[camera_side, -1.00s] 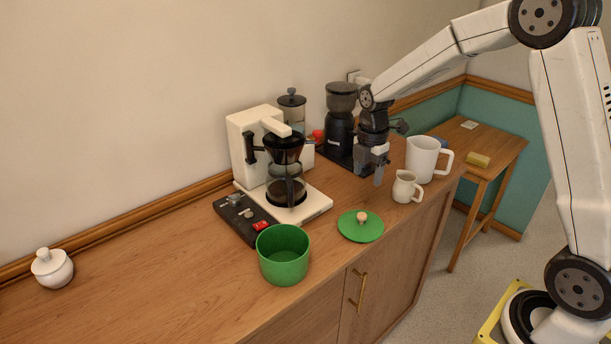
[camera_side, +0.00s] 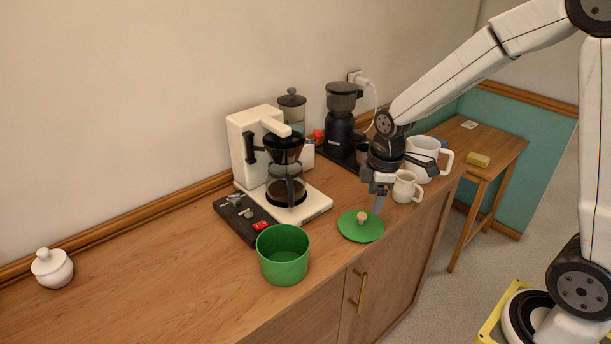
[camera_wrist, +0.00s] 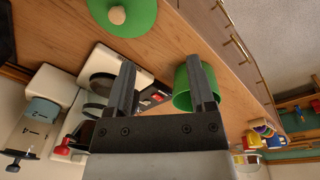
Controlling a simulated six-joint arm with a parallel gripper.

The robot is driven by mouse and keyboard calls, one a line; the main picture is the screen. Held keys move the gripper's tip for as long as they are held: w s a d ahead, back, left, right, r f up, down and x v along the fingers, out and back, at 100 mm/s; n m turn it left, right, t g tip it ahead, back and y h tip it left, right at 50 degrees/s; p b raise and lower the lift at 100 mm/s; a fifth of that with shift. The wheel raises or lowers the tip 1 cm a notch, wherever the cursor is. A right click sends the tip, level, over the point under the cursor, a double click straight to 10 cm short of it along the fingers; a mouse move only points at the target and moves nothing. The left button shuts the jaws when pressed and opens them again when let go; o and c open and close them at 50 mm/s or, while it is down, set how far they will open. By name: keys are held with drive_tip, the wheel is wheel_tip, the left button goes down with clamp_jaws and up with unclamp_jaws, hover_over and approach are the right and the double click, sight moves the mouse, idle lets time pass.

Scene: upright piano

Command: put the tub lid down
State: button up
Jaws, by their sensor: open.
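The green tub lid (camera_side: 352,229) with its pale round knob lies flat on the wooden counter, right of the open green tub (camera_side: 284,262). The lid (camera_wrist: 143,20) also shows at the top of the wrist view, beyond the fingers. The tub (camera_wrist: 183,90) shows there behind the right finger. My gripper (camera_side: 379,203) is open and empty, just above and behind the lid's right edge, near the small cream jug. In the wrist view my gripper (camera_wrist: 162,82) has its two fingers apart with nothing between them.
A cream coffee maker (camera_side: 244,150) with a glass carafe stands behind the tub. The cream jug (camera_side: 405,188) and a white pitcher (camera_side: 424,148) stand close by my gripper. A black grinder (camera_side: 341,118) is at the back. The counter's left part is clear except a white sugar pot (camera_side: 52,268).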

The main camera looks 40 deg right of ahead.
drive_tip(key=s+a+f+m+t, duration=0.1)
drive_tip(key=s+a+m, duration=0.3)
drive_tip(key=s+m, duration=0.5)
drive_tip(key=shift+f+m, duration=0.35)
drive_tip(key=shift+m, duration=0.05)
